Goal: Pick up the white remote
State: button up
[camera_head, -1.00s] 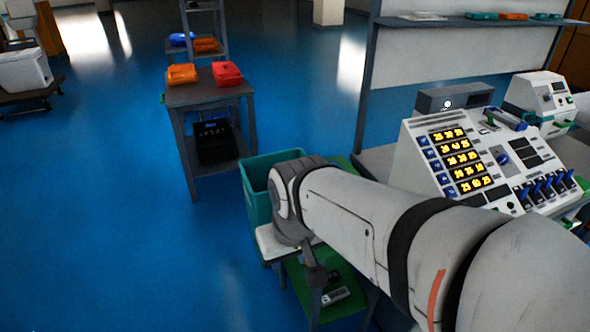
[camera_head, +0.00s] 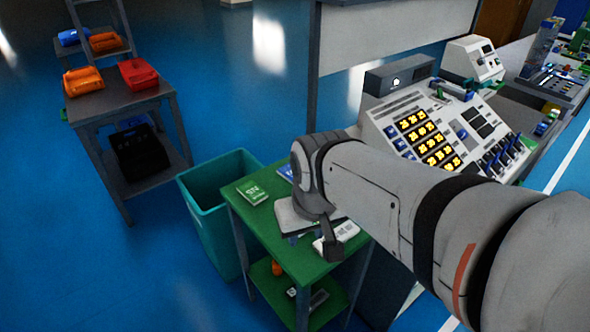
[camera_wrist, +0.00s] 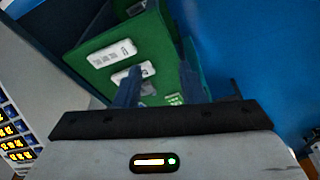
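A white remote-like object (camera_head: 345,232) lies on the green table (camera_head: 262,227) in the head view, partly hidden by my gripper (camera_head: 332,252). The wrist view shows two white objects with dark markings on the green surface: one farther off (camera_wrist: 111,53), and one nearer (camera_wrist: 133,73) beside the left finger and partly hidden by it. I cannot tell which of these is the one in the head view. In the wrist view my gripper (camera_wrist: 164,84) has its two dark blue fingers apart, with nothing visibly held between them.
A green box with white print (camera_head: 252,190) lies on the table's far left corner. A teal bin (camera_head: 208,212) stands left of the table. Small items lie on the lower shelf (camera_head: 265,285). A large control panel (camera_head: 420,125) stands to the right.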

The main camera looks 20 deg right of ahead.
jog(key=shift+o, duration=0.2)
jog(key=shift+d, duration=0.15)
jog(key=shift+o, duration=2.2)
jog(key=shift+w+d+f+n+b, duration=0.3)
jog(key=shift+w+d+n, duration=0.1)
jog(key=shift+d, duration=0.15)
jog(key=shift+w+d+f+n+b, duration=0.25)
jog(key=shift+d+n, duration=0.15)
jog(key=shift+d, duration=0.15)
jog(key=shift+o, duration=1)
jog(key=w+d+f+n+g+b, duration=0.1)
jog(key=w+d+f+n+b, duration=0.2)
jog(key=n, duration=0.5)
jog(key=w+d+f, duration=0.1)
jog(key=w, duration=0.1)
jog(key=shift+w+d+f+n, duration=0.3)
jog(key=shift+f, duration=0.05)
jog(key=n+g+b, duration=0.2)
jog(key=n+b, duration=0.1)
jog(key=n, duration=0.8)
send_over(339, 235)
notch_tip(339, 235, down, 8)
jog(key=shift+r, duration=0.1)
jog(key=shift+f, duration=0.35)
jog(key=shift+a+f+b, duration=0.1)
jog(key=shift+f+b, duration=0.35)
jog(key=shift+f, duration=3.15)
